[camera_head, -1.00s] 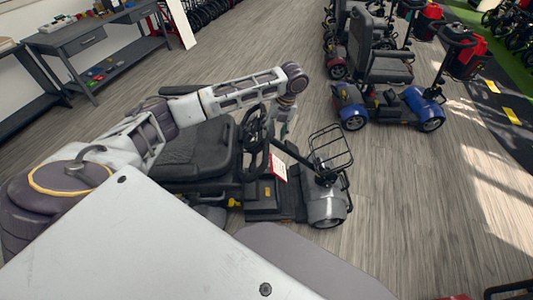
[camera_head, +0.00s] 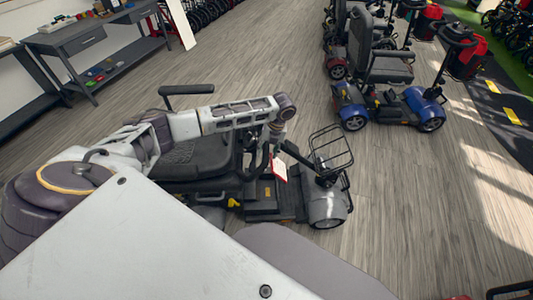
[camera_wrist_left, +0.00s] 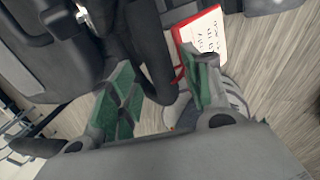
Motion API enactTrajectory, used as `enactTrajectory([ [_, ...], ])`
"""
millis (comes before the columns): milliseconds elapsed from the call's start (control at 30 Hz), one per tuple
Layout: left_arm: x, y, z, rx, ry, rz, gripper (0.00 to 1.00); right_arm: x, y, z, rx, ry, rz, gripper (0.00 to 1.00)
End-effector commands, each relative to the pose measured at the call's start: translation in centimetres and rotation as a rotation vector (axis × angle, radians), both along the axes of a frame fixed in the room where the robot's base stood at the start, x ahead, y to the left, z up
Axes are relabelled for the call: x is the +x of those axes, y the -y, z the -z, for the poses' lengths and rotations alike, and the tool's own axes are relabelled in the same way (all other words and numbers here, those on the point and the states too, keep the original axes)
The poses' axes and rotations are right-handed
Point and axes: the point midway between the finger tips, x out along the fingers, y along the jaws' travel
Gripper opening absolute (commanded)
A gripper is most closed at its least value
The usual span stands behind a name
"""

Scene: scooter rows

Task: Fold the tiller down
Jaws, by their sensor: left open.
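A grey scooter with a black seat (camera_head: 195,160) stands in front of me. Its tiller (camera_head: 298,158) is a black post rising from the front, with a black loop handle at its upper end, partly hidden by my arm. My left gripper (camera_head: 271,143) is at that handle, pointing down. In the left wrist view, the green-padded fingers of this gripper (camera_wrist_left: 160,98) are apart, and a black handle bar (camera_wrist_left: 148,50) runs between them. I cannot tell whether they touch it. A red-edged white tag (camera_wrist_left: 206,38) hangs beside the bar. My right gripper does not show.
A wire basket (camera_head: 331,150) sits at the scooter's front. A blue scooter (camera_head: 385,105) stands behind to the right, with more in its row. A grey workbench (camera_head: 85,38) stands at the back left.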

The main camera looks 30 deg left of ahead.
Motion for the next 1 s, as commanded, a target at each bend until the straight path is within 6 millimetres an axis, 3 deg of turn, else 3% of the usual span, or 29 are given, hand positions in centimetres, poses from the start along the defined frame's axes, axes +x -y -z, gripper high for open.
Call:
enactTrajectory([
  [233,-0.2,-0.3,1.8,0.0,0.001,0.001,0.49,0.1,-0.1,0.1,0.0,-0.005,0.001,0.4],
  [600,-0.2,-0.4,2.1,0.0,0.001,0.001,0.49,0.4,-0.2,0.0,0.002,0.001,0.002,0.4],
  [1000,-0.2,-0.4,2.1,0.0,0.001,0.001,0.0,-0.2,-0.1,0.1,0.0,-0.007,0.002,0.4],
])
